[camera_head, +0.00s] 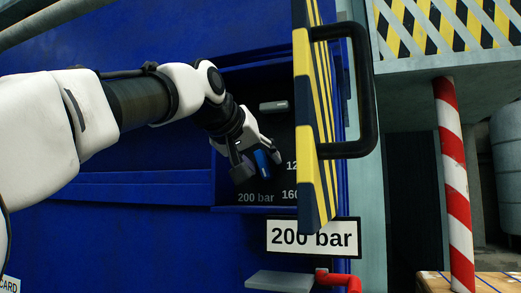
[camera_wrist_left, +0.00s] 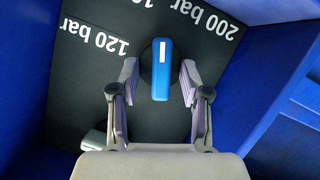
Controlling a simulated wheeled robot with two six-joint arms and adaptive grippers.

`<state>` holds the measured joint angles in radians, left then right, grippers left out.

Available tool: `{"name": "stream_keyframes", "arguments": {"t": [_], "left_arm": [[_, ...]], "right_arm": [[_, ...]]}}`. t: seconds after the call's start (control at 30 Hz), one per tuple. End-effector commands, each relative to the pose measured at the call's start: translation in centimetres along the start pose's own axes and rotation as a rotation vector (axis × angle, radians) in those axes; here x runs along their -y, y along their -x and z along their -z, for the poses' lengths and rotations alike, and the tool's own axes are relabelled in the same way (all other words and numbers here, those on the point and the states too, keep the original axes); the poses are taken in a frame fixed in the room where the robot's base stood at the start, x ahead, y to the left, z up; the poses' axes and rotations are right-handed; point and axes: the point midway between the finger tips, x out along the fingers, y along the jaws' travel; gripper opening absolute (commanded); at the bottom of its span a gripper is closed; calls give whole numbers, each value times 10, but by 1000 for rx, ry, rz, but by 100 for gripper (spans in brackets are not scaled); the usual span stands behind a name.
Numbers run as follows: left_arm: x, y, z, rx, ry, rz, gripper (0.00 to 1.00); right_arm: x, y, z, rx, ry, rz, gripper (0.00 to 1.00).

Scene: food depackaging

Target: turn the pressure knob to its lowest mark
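The pressure knob is a blue bar with a white strip on a dark round base; it shows in the left wrist view (camera_wrist_left: 161,82) and in the head view (camera_head: 262,164). It sits on a dark panel inside a blue recess. In the wrist view the white strip points up, between the "120 bar" label (camera_wrist_left: 93,38) and the "200 bar" label (camera_wrist_left: 206,18); a label between them is cut off. My left gripper (camera_head: 257,164) is open, with one finger on each side of the knob and gaps visible on both sides. My right gripper is out of view.
A yellow-and-black striped door (camera_head: 312,130) with a black handle (camera_head: 366,95) stands open right of the recess. A grey bar (camera_head: 273,106) is on the panel above the knob. A "200 bar" sign (camera_head: 313,238) and red lever (camera_head: 340,280) are below. Blue recess walls (camera_wrist_left: 275,80) are close.

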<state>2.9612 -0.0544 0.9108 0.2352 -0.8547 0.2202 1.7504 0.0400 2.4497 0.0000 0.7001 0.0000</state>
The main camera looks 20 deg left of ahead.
Motion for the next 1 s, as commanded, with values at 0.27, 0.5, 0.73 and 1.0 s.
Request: {"name": "stream_keyframes", "arguments": {"t": [0.27, 0.5, 0.73, 1.0], "left_arm": [[0, -1, -1, 1, 0, 0, 1], [1, -1, -1, 1, 1, 0, 0], [1, -1, -2, 2, 33, -13, 0], [4, -2, -3, 2, 164, -68, 0]], "right_arm": [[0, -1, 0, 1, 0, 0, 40], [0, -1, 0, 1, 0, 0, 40], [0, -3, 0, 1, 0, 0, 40], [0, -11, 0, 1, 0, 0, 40]]}}
